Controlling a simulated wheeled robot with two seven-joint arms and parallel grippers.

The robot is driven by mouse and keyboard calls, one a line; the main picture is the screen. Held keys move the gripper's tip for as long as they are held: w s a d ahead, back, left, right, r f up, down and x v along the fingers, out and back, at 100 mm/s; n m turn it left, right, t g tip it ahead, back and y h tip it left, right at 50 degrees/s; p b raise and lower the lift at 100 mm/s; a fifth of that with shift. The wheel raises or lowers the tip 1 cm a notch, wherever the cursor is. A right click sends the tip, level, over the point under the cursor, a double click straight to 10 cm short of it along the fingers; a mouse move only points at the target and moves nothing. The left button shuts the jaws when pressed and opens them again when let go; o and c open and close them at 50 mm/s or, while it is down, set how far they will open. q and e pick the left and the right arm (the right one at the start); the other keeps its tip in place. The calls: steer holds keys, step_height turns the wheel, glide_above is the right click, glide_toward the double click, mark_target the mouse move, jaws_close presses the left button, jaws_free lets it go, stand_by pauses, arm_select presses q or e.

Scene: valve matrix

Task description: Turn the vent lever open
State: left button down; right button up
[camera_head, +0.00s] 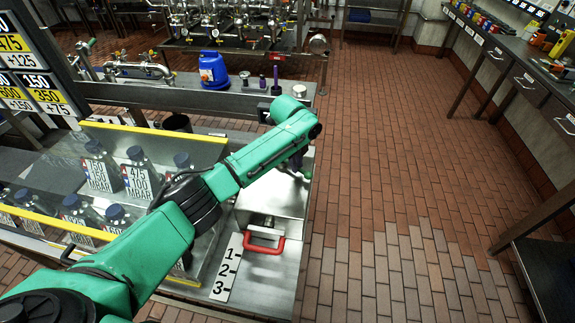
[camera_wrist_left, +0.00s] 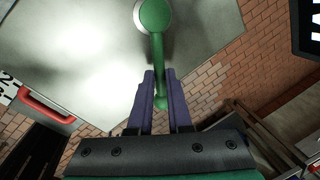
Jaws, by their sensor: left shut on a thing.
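The vent lever (camera_wrist_left: 157,52) shows in the left wrist view as a green handle with a round green hub at the top, on a grey metal panel (camera_wrist_left: 75,50). Its bar runs down from the hub and ends in a rounded tip between the purple fingers. My left gripper (camera_wrist_left: 159,88) is shut on this bar near its free end. In the head view my left gripper (camera_head: 297,165) is mostly hidden behind my green arm, above the metal box at the right end of the bench. The lever is not clear there. My right gripper is not in view.
A red handle (camera_head: 264,244) and a plate numbered 1, 2, 3 (camera_head: 226,267) sit near the box. Bottles with pressure labels (camera_head: 138,172) stand behind a clear, yellow-edged guard (camera_head: 155,130) at left. A blue jug (camera_head: 213,70) is behind. Brick floor (camera_head: 400,150) at right is free.

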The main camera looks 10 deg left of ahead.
arm_select(q)
steer(key=shift+w+d+n+b, duration=0.3)
steer(key=shift+w+n, duration=0.25)
steer(key=shift+n, duration=0.35)
steer(key=shift+w+d+r+n+y+b, duration=0.1)
steer(key=shift+w+n+y+b, duration=0.1)
steer(key=shift+w+n+b, duration=0.35)
steer(key=shift+w+d+r+n+y+b, duration=0.1)
steer(key=shift+w+n+y+b, duration=0.1)
steer(key=shift+n, duration=0.55)
steer(key=c, duration=0.8)
jaws_free()
steer(key=shift+c, duration=0.2)
steer(key=shift+f, duration=0.1)
steer(key=s+r+b, duration=0.2)
steer(key=s+r, duration=0.1)
steer(key=r, duration=1.1)
steer(key=shift+r, duration=0.15)
